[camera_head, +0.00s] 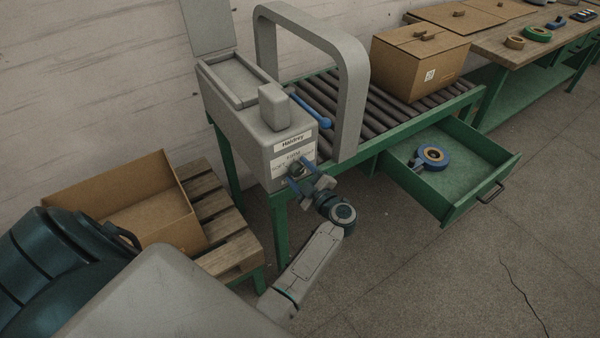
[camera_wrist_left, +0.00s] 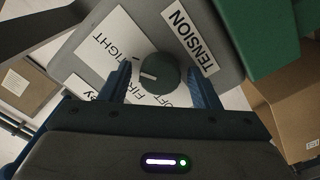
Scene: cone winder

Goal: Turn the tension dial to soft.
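The tension dial (camera_wrist_left: 160,74) is a round dark green knob with a white pointer mark, on the front of the grey machine. In the left wrist view its mark points left, towards the panel's printed words; which setting it meets is unclear. A TENSION label (camera_wrist_left: 190,38) sits beside it, with the words tight and part of soft readable on the panel (camera_wrist_left: 112,45). In the head view the dial (camera_head: 297,169) is small and partly covered by my left gripper (camera_head: 303,177). My left gripper is open, its blue fingers on either side of the dial, with gaps showing. My right gripper is out of view.
The grey machine (camera_head: 235,95) stands on a green-framed roller conveyor (camera_head: 385,110) with a grey arch and a blue-knobbed lever (camera_head: 315,112). An open cardboard box (camera_head: 140,205) rests on a wooden pallet at left.

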